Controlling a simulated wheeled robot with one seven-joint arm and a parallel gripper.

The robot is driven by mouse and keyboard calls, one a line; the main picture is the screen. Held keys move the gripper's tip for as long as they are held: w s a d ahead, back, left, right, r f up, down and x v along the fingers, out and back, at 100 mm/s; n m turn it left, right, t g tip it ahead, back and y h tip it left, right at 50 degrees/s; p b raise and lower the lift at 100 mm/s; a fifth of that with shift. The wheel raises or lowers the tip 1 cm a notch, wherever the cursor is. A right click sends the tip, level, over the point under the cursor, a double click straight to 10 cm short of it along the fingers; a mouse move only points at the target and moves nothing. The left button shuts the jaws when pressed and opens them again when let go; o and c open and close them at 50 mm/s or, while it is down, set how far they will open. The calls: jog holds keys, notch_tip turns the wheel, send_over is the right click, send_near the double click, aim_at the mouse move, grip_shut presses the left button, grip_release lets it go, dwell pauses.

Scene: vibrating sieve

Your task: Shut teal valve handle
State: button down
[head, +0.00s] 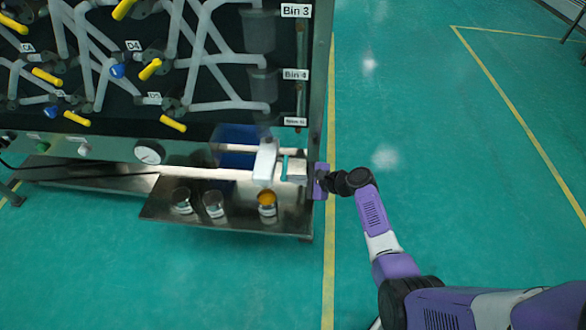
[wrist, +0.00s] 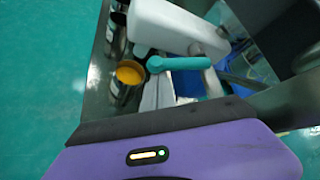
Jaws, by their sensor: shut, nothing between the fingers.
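The teal valve handle (head: 284,168) is at the lower right of the sieve machine, beside a white housing (head: 265,162). My gripper (head: 295,174) comes in from the right, close to the handle. It is shut with nothing in it. In the wrist view its purple body fills the bottom. I cannot tell whether the fingers touch the handle.
A jar with orange contents (head: 267,199) stands on the metal shelf (head: 235,219) below the housing; it also shows in the wrist view (wrist: 129,75). Two more jars (head: 182,201) (head: 214,204) stand to its left. A machine post (head: 318,120) is close to my gripper. Floor at right is clear.

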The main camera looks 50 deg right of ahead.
jog(key=p, duration=0.1)
jog(key=r+m+g+y+p, duration=0.1)
jog(key=p, duration=0.1)
jog(key=r+p, duration=0.1)
jog(key=p, duration=0.1)
jog(key=shift+s+a+r+m+g, duration=0.15)
jog(key=shift+s+a+m+g, duration=0.15)
jog(key=shift+a+m, duration=0.1)
jog(key=shift+w+d+r, duration=0.1)
dwell(0.3)
